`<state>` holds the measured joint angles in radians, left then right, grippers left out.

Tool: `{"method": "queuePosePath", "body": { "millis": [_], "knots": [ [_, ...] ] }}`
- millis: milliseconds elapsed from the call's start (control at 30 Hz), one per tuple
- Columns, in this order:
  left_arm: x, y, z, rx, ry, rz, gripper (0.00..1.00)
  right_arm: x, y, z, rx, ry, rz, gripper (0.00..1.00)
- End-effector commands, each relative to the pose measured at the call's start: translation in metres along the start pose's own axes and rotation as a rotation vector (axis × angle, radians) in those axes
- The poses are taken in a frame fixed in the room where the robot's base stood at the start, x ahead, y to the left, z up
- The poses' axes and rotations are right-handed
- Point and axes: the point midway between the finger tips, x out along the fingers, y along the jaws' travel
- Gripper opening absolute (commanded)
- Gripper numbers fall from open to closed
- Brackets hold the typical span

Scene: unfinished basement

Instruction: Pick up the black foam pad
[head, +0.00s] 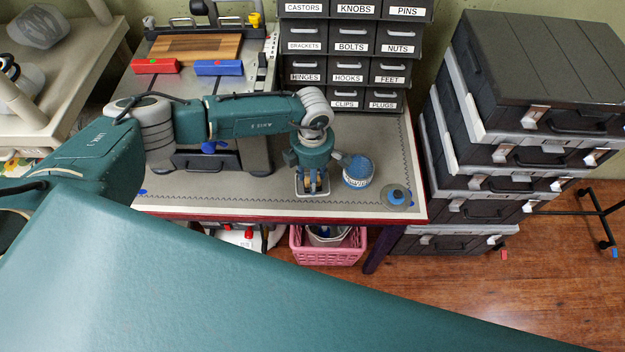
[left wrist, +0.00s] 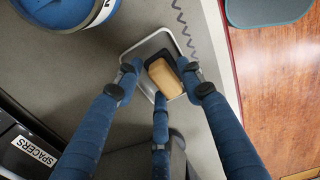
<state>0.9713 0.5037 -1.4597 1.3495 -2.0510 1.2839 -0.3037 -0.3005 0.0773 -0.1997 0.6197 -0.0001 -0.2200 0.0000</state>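In the left wrist view, a small black piece (left wrist: 159,70), which looks like the foam pad, lies beside or partly under a tan block (left wrist: 167,82). Both are in a shallow grey tray with a light rim (left wrist: 150,36) on the table. My left gripper (left wrist: 160,82) points down over the tray, its blue fingers spread around the two pieces. It looks open; I cannot tell whether a finger touches the block. In the head view my left gripper (head: 312,187) is above the tray near the table's front edge and hides most of it. My right gripper is not in view.
A blue can (head: 357,171) stands just right of the gripper. A round dark disc (head: 397,195) lies at the table's front right corner. Labelled drawers (head: 345,60) stand behind. Stacked black cases (head: 510,150) are at the right. A pink basket (head: 328,250) is below the table.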

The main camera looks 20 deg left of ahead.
Motion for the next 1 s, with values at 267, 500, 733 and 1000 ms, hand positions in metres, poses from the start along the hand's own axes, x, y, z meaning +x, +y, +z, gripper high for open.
{"method": "queuePosePath", "body": {
  "millis": [267, 500, 733, 1000],
  "knots": [
    [-0.001, 0.0, 0.0, 0.0, 0.0, 0.0, 0.21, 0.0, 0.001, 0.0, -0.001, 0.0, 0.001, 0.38],
    [-0.02, 0.001, 0.001, 0.001, -0.003, 0.003, 0.21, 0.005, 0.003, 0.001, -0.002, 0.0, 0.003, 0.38],
    [-0.077, 0.003, 0.001, 0.002, -0.005, 0.007, 0.21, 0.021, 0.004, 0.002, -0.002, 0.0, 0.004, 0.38],
    [-0.152, 0.001, 0.001, 0.002, -0.004, 0.006, 0.21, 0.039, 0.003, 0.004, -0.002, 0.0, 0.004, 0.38]
  ]
}}
